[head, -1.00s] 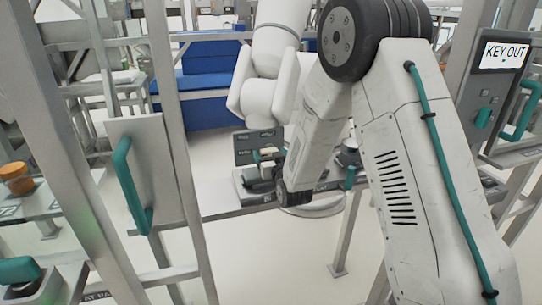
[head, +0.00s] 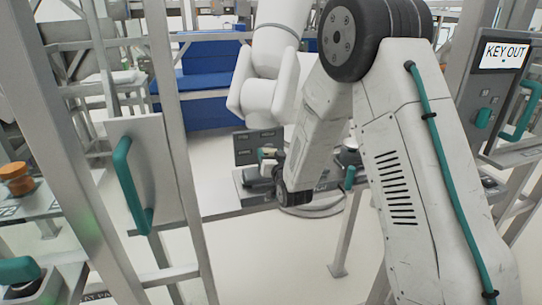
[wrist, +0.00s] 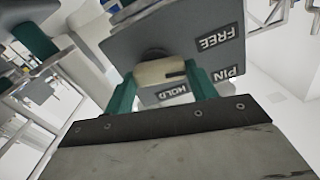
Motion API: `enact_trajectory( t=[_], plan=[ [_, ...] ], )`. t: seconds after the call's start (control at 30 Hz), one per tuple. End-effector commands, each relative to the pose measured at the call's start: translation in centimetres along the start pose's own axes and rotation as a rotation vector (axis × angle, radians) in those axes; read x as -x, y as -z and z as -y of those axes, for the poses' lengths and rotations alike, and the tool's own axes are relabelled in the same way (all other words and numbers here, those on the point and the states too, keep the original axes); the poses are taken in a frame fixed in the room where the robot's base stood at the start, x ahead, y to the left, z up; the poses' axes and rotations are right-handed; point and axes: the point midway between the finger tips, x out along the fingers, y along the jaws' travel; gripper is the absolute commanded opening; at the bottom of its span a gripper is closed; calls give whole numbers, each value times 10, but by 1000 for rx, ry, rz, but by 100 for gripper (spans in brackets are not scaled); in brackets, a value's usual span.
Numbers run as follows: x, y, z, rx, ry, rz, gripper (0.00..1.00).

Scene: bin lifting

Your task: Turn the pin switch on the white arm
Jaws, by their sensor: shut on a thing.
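The pin switch (wrist: 158,72) is a cream knob with a dark mark at its right end in the wrist view. It sits on a grey panel (wrist: 150,40) labelled FREE, PIN and HOLD. The mark faces roughly towards the PIN label. My gripper (wrist: 161,77) has its teal fingers shut on the knob, one on each side. In the head view the panel (head: 246,147) is at the foot of the white arm (head: 272,80). My gripper (head: 268,156) is in front of the panel there, and the knob is hard to make out.
A metal frame post (head: 176,150) and a plate with a teal handle (head: 131,185) stand on the left. A "KEY OUT" display (head: 504,55) is at the upper right. A blue bin (head: 200,85) is behind. Pale floor shows below the bench.

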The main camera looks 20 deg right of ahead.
Motion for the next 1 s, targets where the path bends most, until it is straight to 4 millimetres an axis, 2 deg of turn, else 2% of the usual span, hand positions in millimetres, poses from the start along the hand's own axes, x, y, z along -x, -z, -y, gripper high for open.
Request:
enact_trajectory(
  t=[1.0],
  plan=[
    [0,1,-5,-958,-2,0,34]
  ],
)
